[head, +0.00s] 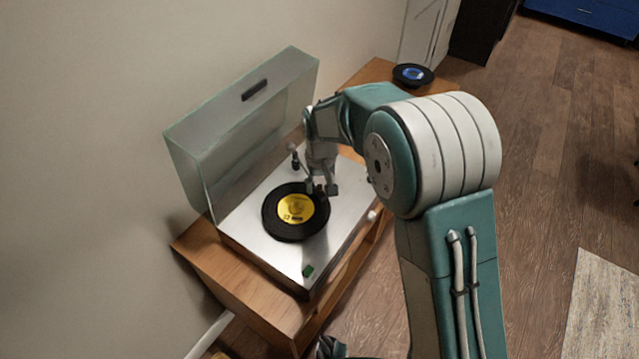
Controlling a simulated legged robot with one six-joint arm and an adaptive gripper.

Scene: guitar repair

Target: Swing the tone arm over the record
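A silver record player (333,238) stands with its clear lid (232,125) raised. A black record with a yellow label (296,209) lies on its platter. A small upright post with a dark base (295,160), which looks like part of the tone arm, stands behind the record. The rest of the tone arm is mostly hidden by my gripper. My gripper (322,189) points down just at the record's right rim. Its fingertips look apart, with a small dark part between or behind them. I cannot tell whether they touch it.
The player sits on a wooden cabinet (205,258) against the wall. A second dark disc with a blue label (413,74) lies at the cabinet's far end. The raised lid stands close to the left of my gripper. Open wooden floor (545,150) lies to the right.

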